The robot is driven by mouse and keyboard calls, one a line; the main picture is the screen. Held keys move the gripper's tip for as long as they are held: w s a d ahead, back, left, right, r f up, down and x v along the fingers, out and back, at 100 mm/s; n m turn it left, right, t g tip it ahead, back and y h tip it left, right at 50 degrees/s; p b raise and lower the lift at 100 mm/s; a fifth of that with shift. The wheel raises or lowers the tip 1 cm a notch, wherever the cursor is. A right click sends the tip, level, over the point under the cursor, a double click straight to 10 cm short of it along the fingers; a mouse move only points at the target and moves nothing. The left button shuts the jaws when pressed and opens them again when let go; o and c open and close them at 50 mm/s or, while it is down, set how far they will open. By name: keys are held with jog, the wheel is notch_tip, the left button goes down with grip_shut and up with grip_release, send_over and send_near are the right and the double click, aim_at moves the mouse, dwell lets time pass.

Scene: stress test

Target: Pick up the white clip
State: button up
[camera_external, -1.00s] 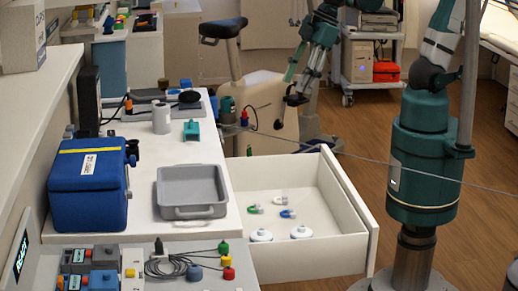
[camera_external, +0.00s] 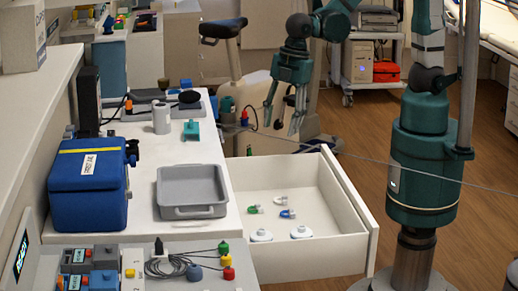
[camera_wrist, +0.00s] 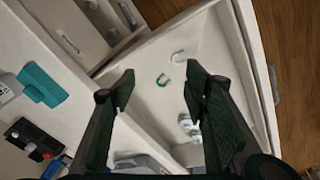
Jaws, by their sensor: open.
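The white clip (camera_external: 280,199) lies on the floor of the open white drawer (camera_external: 318,207). Near it are a green-and-white clip (camera_external: 253,209) and a blue-and-white clip (camera_external: 288,214). My gripper (camera_external: 281,127) is open, empty and pointing down, above and beyond the drawer's far side. In the wrist view, the white clip (camera_wrist: 178,56) shows ahead of the open fingers (camera_wrist: 158,78), towards the right finger. The blue-and-white clip cannot be made out there, perhaps behind the right finger.
Two white round objects (camera_external: 261,235) (camera_external: 301,232) sit in the drawer's near part. The drawer's raised walls (camera_external: 350,205) surround the clips. A grey tray (camera_external: 191,190) and a blue first-aid box (camera_external: 88,185) stand on the counter to the left. A thin cable crosses above the drawer.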

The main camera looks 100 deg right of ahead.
aim_at(280, 199)
jog(key=shift+w+a+f+n+g+h, duration=0.1)
jog(key=shift+w+a+f+n+g, duration=0.25)
jog(key=shift+a+f+n, duration=1.25)
jog(key=shift+w+a+f+n+g+h, duration=0.25)
jog(key=shift+a+f, duration=0.65)
jog(key=shift+f, duration=1.85)
jog(key=shift+w+a+f+n+g+y, duration=0.1)
jog(key=shift+w+a+f+n+g, duration=0.4)
jog(key=shift+a+f, duration=1.2)
jog(key=shift+s+d+f+n+b, duration=0.2)
jog(key=shift+d+f+n+b, duration=0.1)
jog(key=shift+d+f, duration=0.2)
jog(key=shift+f+b, duration=0.35)
jog(key=shift+f, duration=0.95)
jog(key=shift+s+a+f+b, duration=0.15)
jog(key=shift+f+b, duration=0.35)
jog(key=shift+f, duration=0.8)
jog(key=shift+s+f+b, duration=0.1)
jog(key=shift+f+b, duration=0.4)
jog(key=shift+f, duration=0.75)
jog(key=shift+c, duration=0.5)
jog(key=c, duration=0.6)
